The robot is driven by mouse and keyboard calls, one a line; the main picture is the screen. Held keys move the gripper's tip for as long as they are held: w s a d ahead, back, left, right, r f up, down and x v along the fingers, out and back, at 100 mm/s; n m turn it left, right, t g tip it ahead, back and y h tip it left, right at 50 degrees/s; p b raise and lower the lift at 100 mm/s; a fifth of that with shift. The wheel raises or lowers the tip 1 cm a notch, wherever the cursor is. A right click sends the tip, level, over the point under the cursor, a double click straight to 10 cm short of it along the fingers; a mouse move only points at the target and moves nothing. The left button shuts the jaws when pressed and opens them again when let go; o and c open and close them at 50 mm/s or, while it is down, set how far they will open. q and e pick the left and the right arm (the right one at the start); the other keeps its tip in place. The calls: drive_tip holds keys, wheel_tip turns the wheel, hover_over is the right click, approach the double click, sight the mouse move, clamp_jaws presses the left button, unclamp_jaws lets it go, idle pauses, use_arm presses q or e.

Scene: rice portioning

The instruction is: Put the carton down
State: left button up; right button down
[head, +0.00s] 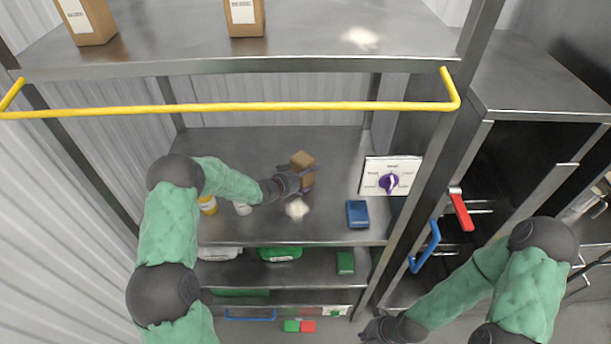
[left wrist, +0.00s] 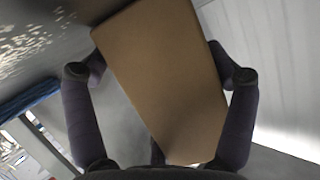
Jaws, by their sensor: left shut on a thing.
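A brown carton (head: 303,159) is held by my left gripper (head: 292,181) over the middle steel shelf (head: 255,150). In the left wrist view the carton (left wrist: 160,75) fills the middle, tilted, with the fingers of my left gripper (left wrist: 162,78) on both of its sides. I cannot tell whether the carton touches the shelf. My right gripper (head: 375,332) is low near the bottom edge of the head view, away from the carton; its fingers are too small to read.
Two more cartons (head: 88,20) (head: 244,16) stand on the upper shelf. A yellow bar (head: 230,107) crosses in front.

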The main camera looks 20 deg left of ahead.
use_arm(q)
drive_tip(key=shift+r, duration=0.1)
drive_tip(key=shift+s+d+f+b, duration=0.15)
drive_tip(key=shift+s+f+b, duration=0.15)
drive_tip(key=shift+f+b, duration=0.35)
drive_tip(key=o, duration=1.2)
drive_tip(key=shift+s+f, duration=0.1)
drive_tip(key=shift+f, duration=0.05)
drive_tip(key=shift+c, duration=0.2)
drive_tip(key=shift+d+f, duration=0.1)
drive_tip(key=shift+f, duration=0.05)
drive_tip(key=shift+s, duration=0.1)
drive_tip(key=shift+r+p, duration=0.4)
drive_tip(key=shift+p, duration=0.15)
drive_tip(key=shift+a+r, duration=0.2)
drive_tip(key=shift+a, duration=0.05)
drive_tip(key=shift+w+r+v, duration=0.1)
drive_tip(key=shift+r+v, duration=0.1)
drive_tip(key=shift+v, duration=1.55)
drive_tip(key=shift+w+r+v, duration=0.1)
drive_tip(key=shift+r+v, duration=0.05)
drive_tip(key=shift+v, duration=1.6)
